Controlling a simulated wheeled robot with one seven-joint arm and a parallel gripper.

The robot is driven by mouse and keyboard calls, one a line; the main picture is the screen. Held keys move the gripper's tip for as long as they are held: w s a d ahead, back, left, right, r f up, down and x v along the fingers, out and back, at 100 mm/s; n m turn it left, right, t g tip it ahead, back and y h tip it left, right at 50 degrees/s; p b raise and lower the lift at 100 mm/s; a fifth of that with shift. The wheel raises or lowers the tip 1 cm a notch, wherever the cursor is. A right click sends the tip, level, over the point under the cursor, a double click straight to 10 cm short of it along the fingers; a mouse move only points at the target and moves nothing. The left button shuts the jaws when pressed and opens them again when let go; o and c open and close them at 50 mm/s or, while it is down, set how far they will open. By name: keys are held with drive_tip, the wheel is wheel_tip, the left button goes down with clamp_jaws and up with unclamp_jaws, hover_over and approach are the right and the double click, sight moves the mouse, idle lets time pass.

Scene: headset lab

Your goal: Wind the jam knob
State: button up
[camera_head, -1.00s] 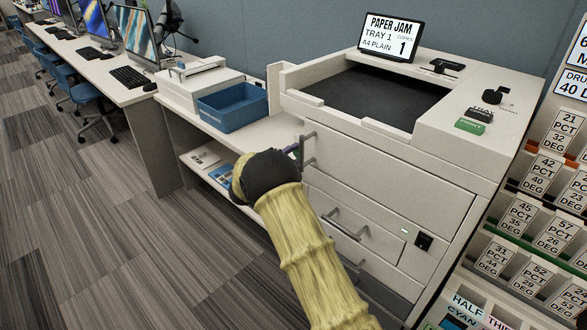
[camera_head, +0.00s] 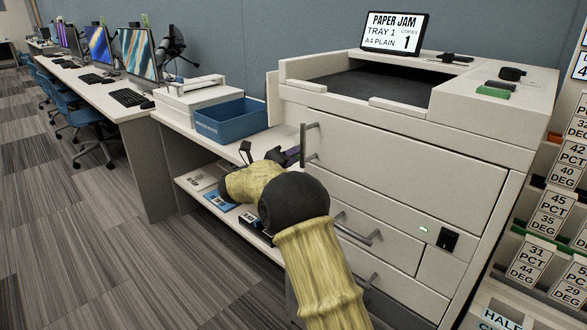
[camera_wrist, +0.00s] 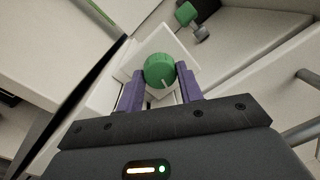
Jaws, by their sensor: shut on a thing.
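The green jam knob (camera_wrist: 159,70), with a white line on its face, sits in front of a white block in the wrist view. The two purple fingers of my gripper (camera_wrist: 160,88) close on it from left and right. In the head view my gripper (camera_head: 289,156) is at the left side of the printer (camera_head: 400,165), beside a vertical handle, and my arm partly covers it. The knob is hidden in the head view. The printer's screen (camera_head: 393,33) reads "PAPER JAM, TRAY 1, A4 PLAIN, COPIES 1".
A second green part (camera_wrist: 187,14) with a grey end lies beyond the knob. A handle bar (camera_wrist: 305,76) is at the right of the wrist view. A blue tray (camera_head: 232,122) stands on the side table left of the printer. Floor is clear at left.

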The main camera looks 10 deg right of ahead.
drive_tip(key=shift+f+m+b, duration=0.1)
drive_tip(key=shift+m+b, duration=0.25)
drive_tip(key=shift+m, duration=0.05)
drive_tip(key=o, duration=0.7)
drive_tip(key=p+v, duration=0.2)
drive_tip(key=v, duration=1.5)
drive_tip(key=shift+a, duration=0.2)
drive_tip(key=shift+s, duration=0.15)
